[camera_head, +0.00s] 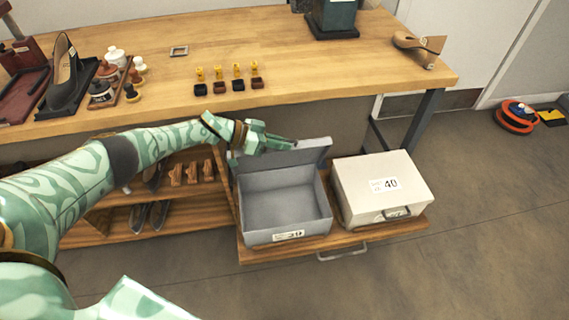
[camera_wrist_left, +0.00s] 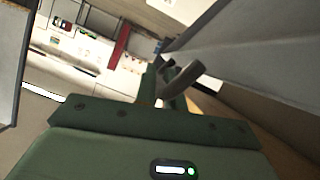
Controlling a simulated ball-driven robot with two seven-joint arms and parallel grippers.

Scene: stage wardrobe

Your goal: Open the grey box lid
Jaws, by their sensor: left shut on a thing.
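The grey box (camera_head: 285,207), labelled 39, stands on a pulled-out wooden shelf, and its inside shows empty. Its lid (camera_head: 282,160) stands raised, about upright, along the back edge. My left gripper (camera_head: 285,143) is at the lid's upper edge, behind the box opening. In the left wrist view the fingers (camera_wrist_left: 172,88) are shut on a small curved handle beside the grey lid panel (camera_wrist_left: 245,50). The exact contact is partly hidden by the fingers. My right gripper is not in view.
A closed pale box (camera_head: 370,180), labelled 40, stands close on the right on the same shelf (camera_head: 395,226). The wooden workbench (camera_head: 330,70) is behind, with shoes, jars and small blocks on it. Open floor lies in front and to the right.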

